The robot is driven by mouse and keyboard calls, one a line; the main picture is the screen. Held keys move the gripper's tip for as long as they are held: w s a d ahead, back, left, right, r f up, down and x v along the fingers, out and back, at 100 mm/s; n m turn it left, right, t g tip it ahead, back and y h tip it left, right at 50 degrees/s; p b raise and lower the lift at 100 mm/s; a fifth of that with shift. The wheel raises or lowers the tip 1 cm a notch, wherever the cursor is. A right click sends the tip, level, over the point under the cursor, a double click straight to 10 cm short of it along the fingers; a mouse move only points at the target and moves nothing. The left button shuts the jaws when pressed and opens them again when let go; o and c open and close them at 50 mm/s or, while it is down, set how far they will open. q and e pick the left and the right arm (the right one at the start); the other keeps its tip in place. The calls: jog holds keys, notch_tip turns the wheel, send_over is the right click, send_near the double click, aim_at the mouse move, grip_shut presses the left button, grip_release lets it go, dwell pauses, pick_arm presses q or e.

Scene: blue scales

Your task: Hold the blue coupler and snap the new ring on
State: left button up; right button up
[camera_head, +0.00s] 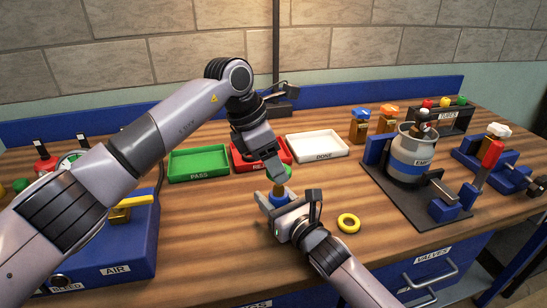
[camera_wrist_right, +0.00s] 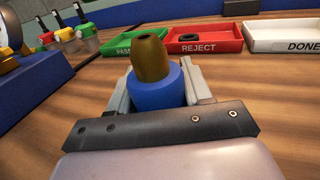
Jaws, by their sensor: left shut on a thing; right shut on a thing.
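The blue coupler (camera_head: 278,198) stands upright in my right gripper (camera_head: 276,203), which is shut around its blue body. In the right wrist view, the coupler's blue body (camera_wrist_right: 157,88) sits between the fingers, its bare brass nose (camera_wrist_right: 150,58) pointing up with no ring on it. My left gripper (camera_head: 278,172) is above the coupler, pointing down, shut on a small green ring (camera_head: 289,170) that is mostly hidden by the fingers. The left gripper is not visible in the wrist view. A yellow ring (camera_head: 348,222) lies on the table right of my right gripper.
Behind are a green PASS tray (camera_head: 198,176), a red REJECT tray (camera_head: 240,167) and a white DONE tray (camera_head: 318,158). A dark ring (camera_wrist_right: 189,38) lies in the REJECT tray. A cylinder stand (camera_head: 408,200) is at right, a blue AIR box (camera_head: 118,250) at left.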

aim_at(274, 188)
pick_arm(q)
jog(key=shift+f, duration=2.15)
jog(key=shift+f, duration=0.35)
jog(key=o, duration=1.1)
jog(key=v, duration=1.2)
jog(key=shift+a, duration=0.1)
